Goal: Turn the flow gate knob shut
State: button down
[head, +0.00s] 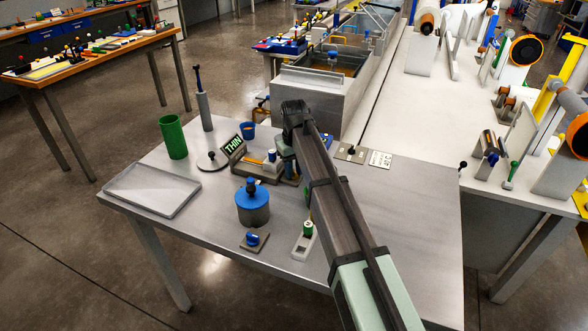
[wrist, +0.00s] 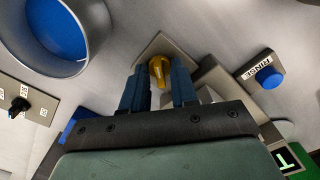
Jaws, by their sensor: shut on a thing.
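The flow gate knob appears to be the yellow-orange knob (wrist: 158,70) on a tan square plate (wrist: 160,48) in the wrist view. My gripper (wrist: 159,80) has its two blue fingers down on either side of this knob, shut on it. The knob stands on its plate, and its lower part is partly hidden by the gripper body. In the head view my arm comes from the lower right, and its wrist hides the knob and the fingertips.
A RINSE button (wrist: 270,80) lies right of the fingers and a blue-lined cup (wrist: 57,28) upper left. A black knob plate (head: 350,152) is nearby. A THIN sign (head: 231,146), green cylinder (head: 172,136), blue-lidded pot (head: 253,208) and tray (head: 150,192) stand left of my arm.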

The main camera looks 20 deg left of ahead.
aim_at(294, 170)
jog(key=n, duration=0.4)
jog(key=shift+n, duration=1.8)
jog(key=c, duration=1.2)
grip_release()
notch_tip(294, 170, up, 14)
jog(key=shift+f, duration=0.1)
